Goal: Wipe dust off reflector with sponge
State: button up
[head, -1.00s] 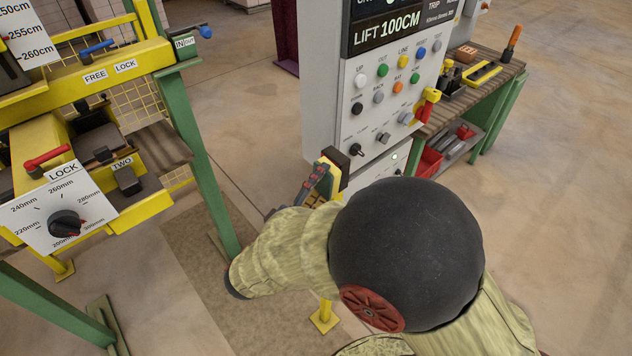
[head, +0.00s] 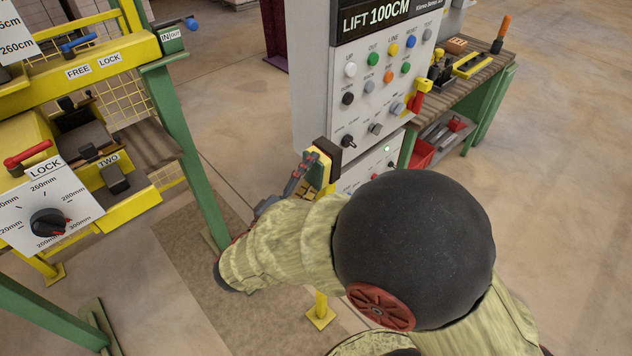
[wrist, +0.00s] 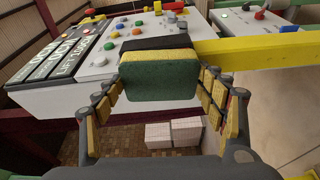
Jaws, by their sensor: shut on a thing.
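A sponge (wrist: 158,80), with a green face and a yellow layer, is held between the two fingers of my gripper (wrist: 160,92) in the wrist view. My gripper also shows in the head view (head: 306,172), partly behind my arm, beside the top of a yellow post. A black block (head: 329,147) sits at the top of that post. In the wrist view the black block (wrist: 155,43) lies directly behind the sponge, close to or touching its yellow side. No reflector face or dust is visible; the sponge hides that side of the block.
A grey control panel (head: 345,100) with coloured buttons stands just behind the post. A yellow machine frame (head: 100,70) with a green leg (head: 185,140) and a dial plate (head: 50,215) is on the left. A workbench (head: 470,65) is at the right back. Open floor lies at right.

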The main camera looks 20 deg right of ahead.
aim_at(322, 178)
jog(key=w+b, duration=0.1)
jog(key=w, duration=0.1)
jog(key=w+a+b, duration=0.1)
jog(key=shift+w+r, duration=0.2)
jog(key=shift+w, duration=0.15)
jog(key=shift+s, duration=0.1)
jog(key=shift+s+d+b, duration=0.1)
jog(key=shift+s+d, duration=0.25)
jog(key=shift+s, duration=0.7)
jog(key=shift+s+d+b, duration=0.1)
jog(key=shift+s+d, duration=0.2)
jog(key=shift+s, duration=0.75)
jog(key=shift+s+d+b, duration=0.1)
jog(key=shift+s+d, duration=0.25)
jog(key=shift+s, duration=0.7)
jog(key=w+a+b, duration=0.2)
jog(key=w+b, duration=0.1)
jog(key=w, duration=0.3)
jog(key=shift+w+a, duration=0.15)
jog(key=shift+w, duration=0.05)
